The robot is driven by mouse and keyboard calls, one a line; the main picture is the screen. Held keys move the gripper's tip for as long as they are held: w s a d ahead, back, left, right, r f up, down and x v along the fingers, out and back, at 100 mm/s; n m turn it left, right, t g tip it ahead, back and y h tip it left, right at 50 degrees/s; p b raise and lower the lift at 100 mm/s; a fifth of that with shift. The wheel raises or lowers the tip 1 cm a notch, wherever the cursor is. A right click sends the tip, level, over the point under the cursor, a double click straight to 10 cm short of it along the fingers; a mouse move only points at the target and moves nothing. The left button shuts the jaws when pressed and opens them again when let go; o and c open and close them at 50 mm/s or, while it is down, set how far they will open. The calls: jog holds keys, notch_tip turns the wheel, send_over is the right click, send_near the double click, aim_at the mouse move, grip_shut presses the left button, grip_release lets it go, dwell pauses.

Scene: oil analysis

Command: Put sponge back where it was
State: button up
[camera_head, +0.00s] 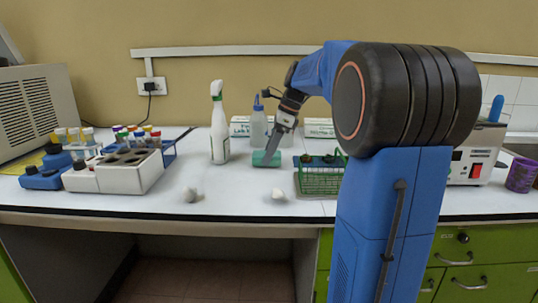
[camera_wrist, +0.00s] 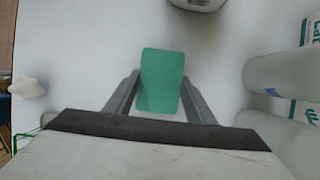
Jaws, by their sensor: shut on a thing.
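The sponge (camera_head: 266,159) is a green block on the white bench, between the spray bottle and the green rack in the head view. In the wrist view the sponge (camera_wrist: 161,80) lies between the two grey fingers. My gripper (camera_head: 270,150) reaches down to it from above, and its fingers (camera_wrist: 160,100) are closed on the sponge's two sides. The sponge is at or very near the bench top; I cannot tell whether it touches it.
A white spray bottle (camera_head: 219,125) stands left of the sponge, and a wash bottle (camera_head: 258,128) and glove boxes (camera_head: 319,128) stand behind. A green rack (camera_head: 320,180) is at right. Crumpled white pieces (camera_head: 279,195) lie in front. A tube block (camera_head: 118,170) is far left.

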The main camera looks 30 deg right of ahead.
jog(key=shift+f, duration=0.35)
jog(key=shift+f, duration=0.1)
jog(key=o, duration=1)
jog(key=v, duration=1.2)
jog(key=shift+a, duration=0.15)
